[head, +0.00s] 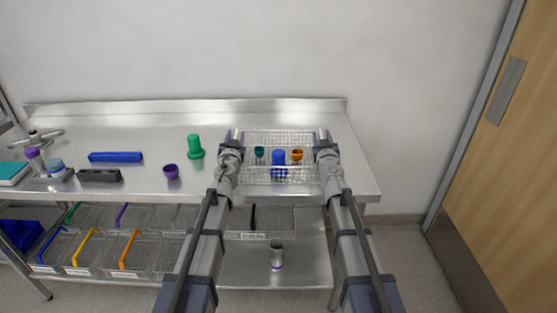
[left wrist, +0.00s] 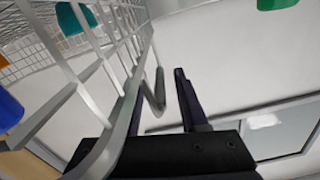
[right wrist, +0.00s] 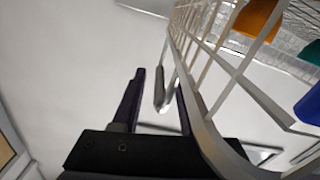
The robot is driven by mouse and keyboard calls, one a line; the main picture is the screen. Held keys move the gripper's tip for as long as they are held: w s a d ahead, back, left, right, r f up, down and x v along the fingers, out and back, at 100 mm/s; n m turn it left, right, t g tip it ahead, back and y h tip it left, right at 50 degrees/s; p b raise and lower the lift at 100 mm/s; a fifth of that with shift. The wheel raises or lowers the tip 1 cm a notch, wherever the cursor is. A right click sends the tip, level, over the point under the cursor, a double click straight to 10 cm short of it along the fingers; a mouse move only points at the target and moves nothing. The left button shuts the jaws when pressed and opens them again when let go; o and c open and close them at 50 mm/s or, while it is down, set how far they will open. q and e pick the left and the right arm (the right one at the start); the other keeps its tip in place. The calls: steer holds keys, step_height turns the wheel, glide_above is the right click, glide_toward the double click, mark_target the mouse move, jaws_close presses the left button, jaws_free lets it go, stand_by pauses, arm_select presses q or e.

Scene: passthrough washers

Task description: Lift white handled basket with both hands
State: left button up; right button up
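The white wire basket (head: 310,172) stands on the steel table and holds a teal cup (head: 259,152), a blue cup (head: 279,160) and an orange cup (head: 297,154). My left gripper (head: 235,140) is at its left side. In the left wrist view a handle (left wrist: 158,92) lies between the open fingers (left wrist: 160,98); one finger is partly hidden by the basket's wires. My right gripper (head: 324,140) is at the right side. In the right wrist view its open fingers (right wrist: 157,95) stand on either side of the other handle (right wrist: 160,88). A gap shows beside each handle.
A green cup (head: 195,146), a purple cup (head: 171,171), a blue bar (head: 115,157) and a dark block (head: 99,175) are on the table to the left. Several wire baskets (head: 140,260) sit on the lower shelf. A wall ledge (head: 190,107) runs behind; a wooden door (head: 515,150) is at right.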

arm_select(q)
jaws_close()
arm_select(e)
jaws_close()
stand_by(0.9)
